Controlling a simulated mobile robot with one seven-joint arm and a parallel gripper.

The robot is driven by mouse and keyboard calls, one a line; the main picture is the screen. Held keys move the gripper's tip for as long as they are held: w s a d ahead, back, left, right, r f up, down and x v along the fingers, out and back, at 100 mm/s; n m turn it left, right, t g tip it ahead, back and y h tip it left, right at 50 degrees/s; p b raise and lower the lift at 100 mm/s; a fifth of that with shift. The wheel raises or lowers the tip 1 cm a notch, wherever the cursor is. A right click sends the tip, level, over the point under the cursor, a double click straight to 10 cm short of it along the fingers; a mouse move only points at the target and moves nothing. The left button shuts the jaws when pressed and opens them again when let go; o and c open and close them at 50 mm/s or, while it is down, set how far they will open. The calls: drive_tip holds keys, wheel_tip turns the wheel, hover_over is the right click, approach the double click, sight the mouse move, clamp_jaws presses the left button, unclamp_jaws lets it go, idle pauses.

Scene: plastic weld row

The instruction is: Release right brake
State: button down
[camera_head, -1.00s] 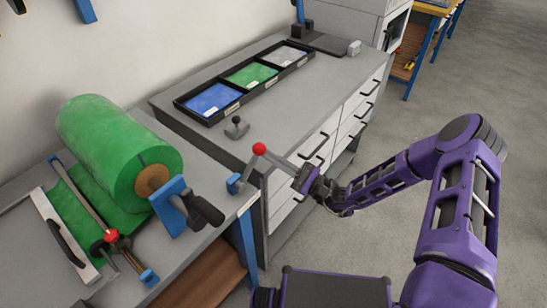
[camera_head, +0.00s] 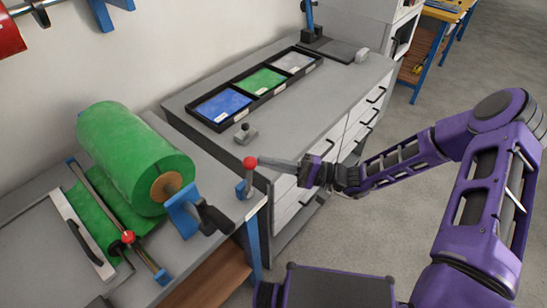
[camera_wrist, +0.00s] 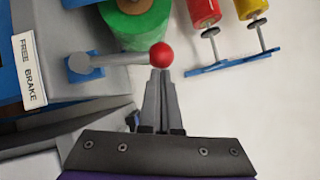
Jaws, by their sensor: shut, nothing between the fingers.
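The brake lever has a red ball knob (camera_head: 250,162) on a grey rod and a blue pivot base (camera_head: 241,189) at the bench's right front corner. In the head view its rod stands nearly upright. My gripper (camera_head: 261,163) reaches in from the right, its fingers shut and empty, tips at the ball's right side. In the wrist view the fingertips (camera_wrist: 160,72) meet the lower edge of the red ball (camera_wrist: 161,54); I cannot tell whether they touch. The rod runs left from the ball to its blue pivot. A label reading FREE and BRAKE (camera_wrist: 29,69) is beside the pivot.
A green film roll (camera_head: 135,155) with a blue bracket and dark handle (camera_head: 216,218) stands left of the lever. A grey drawer cabinet (camera_head: 300,125) with trays (camera_head: 225,104) is behind. Red and yellow rolls (camera_wrist: 204,12) hang on the wall.

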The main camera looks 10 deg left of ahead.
drive_tip(key=shift+s+a+r+n, duration=0.3)
drive_tip(key=shift+s+a+r, duration=0.15)
drive_tip(key=shift+s, duration=0.25)
drive_tip(key=shift+s, duration=0.1)
drive_tip(key=w+d+f+b, duration=0.1)
drive_tip(key=w+d+f, duration=0.1)
drive_tip(key=d, duration=1)
drive_tip(key=shift+w+d, duration=0.35)
drive_tip(key=shift+w, duration=0.5)
